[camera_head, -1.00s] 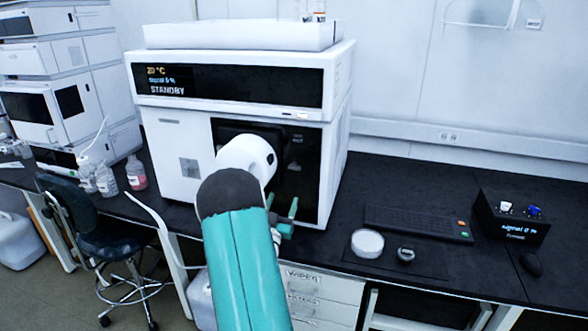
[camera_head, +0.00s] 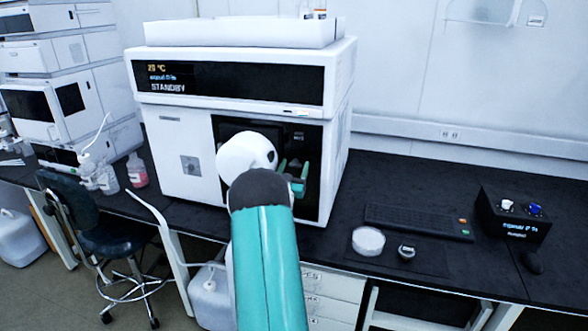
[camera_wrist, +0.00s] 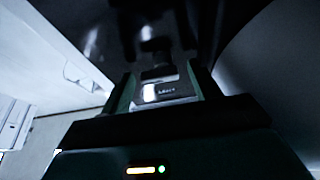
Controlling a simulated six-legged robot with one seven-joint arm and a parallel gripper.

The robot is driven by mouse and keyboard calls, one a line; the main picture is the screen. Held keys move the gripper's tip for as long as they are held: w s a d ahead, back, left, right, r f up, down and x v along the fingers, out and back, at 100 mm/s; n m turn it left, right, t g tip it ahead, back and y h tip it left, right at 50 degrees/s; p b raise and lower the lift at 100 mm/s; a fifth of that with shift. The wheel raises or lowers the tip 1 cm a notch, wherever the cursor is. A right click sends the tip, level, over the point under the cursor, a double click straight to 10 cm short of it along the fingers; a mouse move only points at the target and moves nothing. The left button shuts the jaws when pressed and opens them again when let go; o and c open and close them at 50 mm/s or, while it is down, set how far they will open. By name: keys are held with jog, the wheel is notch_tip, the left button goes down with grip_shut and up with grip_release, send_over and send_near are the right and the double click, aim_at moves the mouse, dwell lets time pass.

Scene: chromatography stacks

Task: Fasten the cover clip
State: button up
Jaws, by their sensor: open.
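The white instrument (camera_head: 180,166) stands on the bench with a glossy black panel (camera_head: 309,205) on its lower right front. My gripper (camera_head: 294,172) is in front of this panel, its green fingers apart and partly hidden by my arm. In the wrist view the fingers of my gripper (camera_wrist: 166,88) point at a pale, shiny, labelled block (camera_wrist: 166,92), which shows between them. It may be the cover clip; I cannot tell whether the fingers touch it. A dark fitting (camera_wrist: 156,46) shows just beyond the block.
A keyboard (camera_head: 415,221), a round white dish (camera_head: 368,241), a small dark puck (camera_head: 406,252) and a black control box (camera_head: 511,216) are on the bench to the right. Bottles (camera_head: 137,171) and a stool (camera_head: 95,215) are to the left. A white tray (camera_head: 240,34) tops the instrument.

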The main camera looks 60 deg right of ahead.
jog(key=c, duration=1)
jog(key=shift+n+t, duration=0.3)
jog(key=shift+n, duration=0.3)
jog(key=n+t, duration=0.1)
jog(key=n, duration=0.1)
jog(key=n+t+y, duration=0.1)
jog(key=n, duration=0.2)
jog(key=shift+r+t, duration=0.15)
jog(key=shift+t, duration=0.15)
jog(key=n+t+y, duration=0.1)
jog(key=n, duration=0.2)
jog(key=n+t+y, duration=0.1)
jog(key=n, duration=0.2)
jog(key=shift+r+n, duration=0.15)
jog(key=shift+n, duration=0.15)
jog(key=n+y, duration=0.1)
jog(key=n, duration=0.1)
jog(key=n+t+y, duration=0.1)
jog(key=n, duration=0.2)
jog(key=shift+r, duration=0.1)
jog(key=n+y, duration=0.1)
jog(key=n, duration=0.3)
jog(key=shift+w+r+g+y, duration=0.1)
jog(key=shift+g+y, duration=0.2)
jog(key=shift+y, duration=0.1)
jog(key=shift+n, duration=0.4)
